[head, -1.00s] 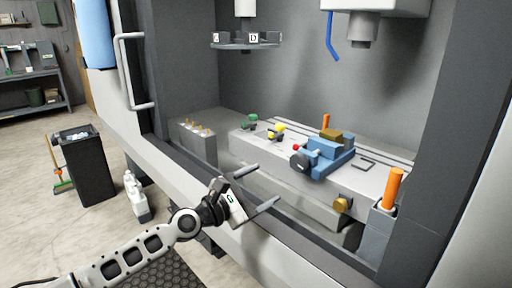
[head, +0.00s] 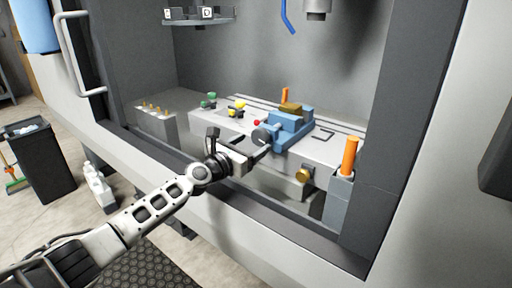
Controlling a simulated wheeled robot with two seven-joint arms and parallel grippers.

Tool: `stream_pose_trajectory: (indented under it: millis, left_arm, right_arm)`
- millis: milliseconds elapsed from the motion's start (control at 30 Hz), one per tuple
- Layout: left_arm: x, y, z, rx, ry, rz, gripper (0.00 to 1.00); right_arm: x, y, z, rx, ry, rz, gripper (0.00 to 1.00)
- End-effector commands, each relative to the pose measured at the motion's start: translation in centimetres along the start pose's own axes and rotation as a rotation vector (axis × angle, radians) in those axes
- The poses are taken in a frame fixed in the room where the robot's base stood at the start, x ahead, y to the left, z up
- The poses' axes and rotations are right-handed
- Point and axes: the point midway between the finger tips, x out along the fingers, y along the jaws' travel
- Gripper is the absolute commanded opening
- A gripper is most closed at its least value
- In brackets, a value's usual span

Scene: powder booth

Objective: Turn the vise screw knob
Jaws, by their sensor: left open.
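The blue vise (head: 292,128) sits on the grey machine table, with a brown block (head: 291,108) in its jaws. Its screw knob (head: 261,136) is a dark round piece on the vise's left end, with a small red ball (head: 257,122) beside it. My left gripper (head: 240,143) is open and reaches in over the front edge of the booth, just left of and below the knob. One finger appears close to the knob; I cannot tell whether they touch. Nothing shows between the fingers. My right gripper is out of view.
Green and yellow-topped pieces (head: 237,107) stand on the table left of the vise. An orange cylinder (head: 349,155) stands in a grey holder at the right. A brass knob (head: 304,174) sits on the table's front. The tool carousel (head: 200,20) and spindle (head: 317,8) hang above.

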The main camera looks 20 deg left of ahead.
Motion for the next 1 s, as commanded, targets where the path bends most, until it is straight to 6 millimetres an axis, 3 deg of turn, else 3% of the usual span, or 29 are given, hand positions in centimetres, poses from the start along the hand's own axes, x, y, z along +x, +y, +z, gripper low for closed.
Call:
stream_pose_trajectory:
  millis: [200,567,700,733,1000]
  left_arm:
    - [2.5,0.0,-0.2,0.001,-0.001,0.000,0.72]
    - [2.9,0.0,0.0,0.001,0.000,-0.001,0.72]
    - [2.8,0.0,0.0,0.001,0.000,-0.001,0.33]
    - [2.8,0.0,0.0,0.001,0.000,-0.001,0.27]
    - [2.8,0.0,0.0,0.016,0.000,-0.001,0.27]
  right_arm:
    - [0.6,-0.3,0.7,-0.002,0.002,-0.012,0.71]
    - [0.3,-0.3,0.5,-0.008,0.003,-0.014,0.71]
    - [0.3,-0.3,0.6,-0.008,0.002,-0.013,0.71]
    - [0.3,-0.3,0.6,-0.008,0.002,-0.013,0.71]
    - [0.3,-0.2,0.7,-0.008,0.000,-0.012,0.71]
